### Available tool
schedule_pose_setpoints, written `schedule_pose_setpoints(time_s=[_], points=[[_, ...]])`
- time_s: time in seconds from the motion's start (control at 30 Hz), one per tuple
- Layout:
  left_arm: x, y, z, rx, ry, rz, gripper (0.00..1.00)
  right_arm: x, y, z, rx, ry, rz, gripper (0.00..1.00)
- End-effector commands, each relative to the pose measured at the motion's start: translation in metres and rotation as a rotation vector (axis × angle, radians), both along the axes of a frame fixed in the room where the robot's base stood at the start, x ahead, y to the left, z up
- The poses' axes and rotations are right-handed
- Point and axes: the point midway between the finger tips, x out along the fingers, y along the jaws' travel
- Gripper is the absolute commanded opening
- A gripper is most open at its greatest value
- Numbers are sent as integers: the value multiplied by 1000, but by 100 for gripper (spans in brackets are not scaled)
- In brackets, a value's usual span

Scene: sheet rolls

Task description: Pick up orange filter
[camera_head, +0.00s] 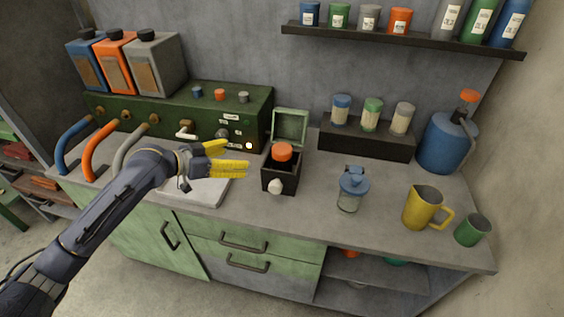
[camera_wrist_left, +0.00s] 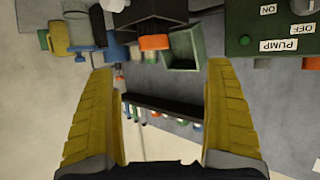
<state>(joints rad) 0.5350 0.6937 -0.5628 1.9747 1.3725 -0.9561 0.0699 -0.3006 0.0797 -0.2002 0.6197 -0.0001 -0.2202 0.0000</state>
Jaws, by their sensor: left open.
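My left gripper (camera_head: 236,157) is open and empty above the counter, its yellow fingers pointing right toward a small black box (camera_head: 268,180). An orange round-topped piece (camera_head: 282,152) sits in the top of this box; it looks like the orange filter, but I see no label. The lower part of the piece is hidden in the box. In the left wrist view the orange piece (camera_wrist_left: 155,42) shows beyond the open fingers (camera_wrist_left: 161,70), apart from them. The box has a white knob (camera_head: 275,186) in front and an open green lid (camera_head: 290,125) behind. My right gripper is out of view.
A green pump panel (camera_head: 180,103) with small blue, orange and grey caps stands behind the gripper. A shelf (camera_head: 400,42) holds cans, one orange (camera_head: 400,21).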

Motion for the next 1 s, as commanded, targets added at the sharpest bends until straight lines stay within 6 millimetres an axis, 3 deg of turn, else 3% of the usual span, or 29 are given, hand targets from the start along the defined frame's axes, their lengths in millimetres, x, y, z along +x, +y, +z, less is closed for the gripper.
schedule_pose_setpoints(time_s=[0.17, 0.7, 1.0], points=[[-1, -21, 4, -9, -19, -29, 87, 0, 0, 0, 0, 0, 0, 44], [45, -81, -28, -11, -16, -27, 87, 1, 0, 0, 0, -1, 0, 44], [61, -101, -39, -8, -17, -26, 87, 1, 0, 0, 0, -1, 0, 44]])
